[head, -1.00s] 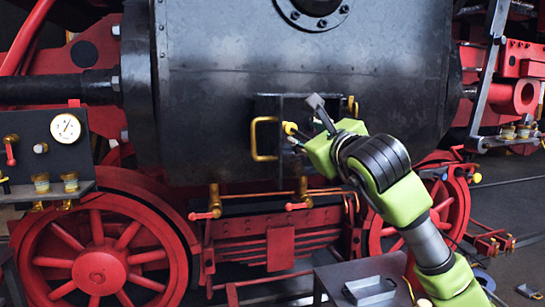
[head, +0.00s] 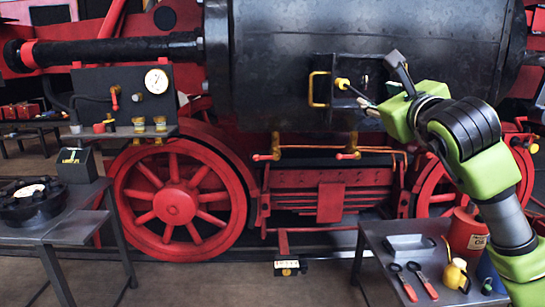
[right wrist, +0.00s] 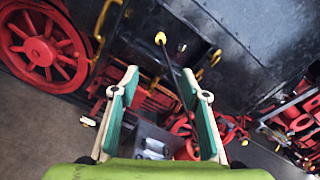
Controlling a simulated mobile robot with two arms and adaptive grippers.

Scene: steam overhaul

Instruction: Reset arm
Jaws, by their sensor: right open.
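My right arm (head: 475,150) is green and black and comes in from the lower right in the head view. My right gripper (head: 372,108) is in front of the lower side of the black boiler (head: 280,60). In the right wrist view its two green-padded fingers (right wrist: 160,77) stand apart. A dark rod with a yellow tip (head: 342,84) is close to the fingertips. In the right wrist view this yellow-tipped rod (right wrist: 160,39) runs past the gap near the right finger; contact cannot be told. My left gripper is not in view.
A yellow handle (head: 311,88) is on the boiler left of the gripper. A grey table (head: 375,240) at lower right holds a metal tray (head: 410,245), red-handled tools (head: 413,280) and a red can (head: 467,235). Another table (head: 75,230) is at left. Floor between the tables is mostly clear.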

